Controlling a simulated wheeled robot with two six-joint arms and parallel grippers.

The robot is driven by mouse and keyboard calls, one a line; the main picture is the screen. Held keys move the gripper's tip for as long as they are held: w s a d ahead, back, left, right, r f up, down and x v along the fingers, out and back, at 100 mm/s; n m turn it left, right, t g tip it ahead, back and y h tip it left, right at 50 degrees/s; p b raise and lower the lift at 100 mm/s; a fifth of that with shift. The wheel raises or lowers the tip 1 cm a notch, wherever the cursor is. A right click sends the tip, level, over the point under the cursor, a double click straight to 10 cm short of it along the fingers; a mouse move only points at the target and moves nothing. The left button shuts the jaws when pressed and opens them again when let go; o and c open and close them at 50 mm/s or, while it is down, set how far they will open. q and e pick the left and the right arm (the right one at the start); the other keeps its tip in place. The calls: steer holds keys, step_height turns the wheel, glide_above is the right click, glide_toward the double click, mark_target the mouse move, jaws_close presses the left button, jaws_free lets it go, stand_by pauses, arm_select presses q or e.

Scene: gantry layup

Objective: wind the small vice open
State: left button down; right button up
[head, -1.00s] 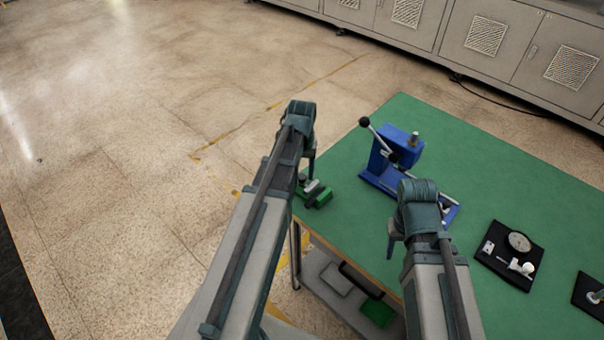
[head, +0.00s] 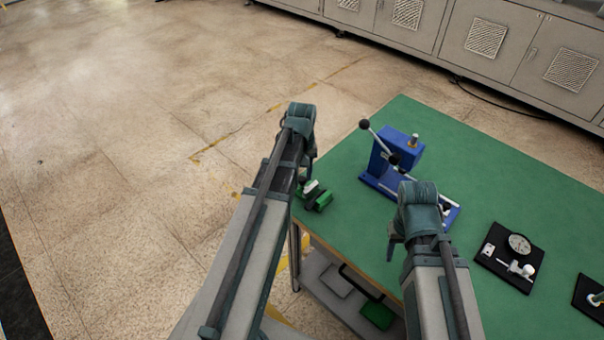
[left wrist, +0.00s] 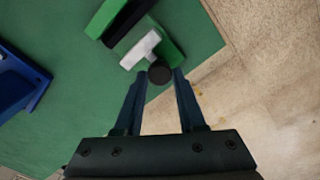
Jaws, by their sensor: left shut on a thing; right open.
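The small green vice (head: 319,200) sits at the left edge of the green table, partly hidden by my left arm in the head view. In the left wrist view the vice (left wrist: 171,50) shows its green body, a pale metal part (left wrist: 141,48) and a dark round handle end (left wrist: 160,73). My right gripper (head: 396,243) hangs over the table's front part, apart from the vice. It is open and empty.
A blue press (head: 385,165) with a lever stands right of the vice. A black plate with a dial gauge (head: 518,243) lies farther right. A shelf (head: 338,285) is under the table (head: 480,150). Bare floor (head: 130,160) lies left.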

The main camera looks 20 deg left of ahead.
mark_target(302, 178)
arm_select(q)
steer(key=c, duration=0.8)
jaws_free()
steer(key=shift+o, duration=0.2)
step_height(302, 178, up, 14)
steer(key=p, duration=1.4)
arm_select(e)
step_height(302, 178, up, 14)
arm_select(q)
steer(key=shift+f, duration=0.15)
arm_select(e)
steer(key=shift+f, duration=0.1)
arm_select(q)
steer(key=s+d+m, duration=0.5)
steer(key=s+d, duration=0.2)
steer(key=d, duration=0.3)
steer(key=s+d+m+y+b, duration=0.1)
steer(key=s+d+m, duration=0.4)
steer(key=d, duration=0.6)
steer(key=s, duration=0.2)
steer(key=shift+s+f+m, duration=0.3)
steer(key=shift+s, duration=0.05)
arm_select(e)
steer(key=shift+f, duration=0.4)
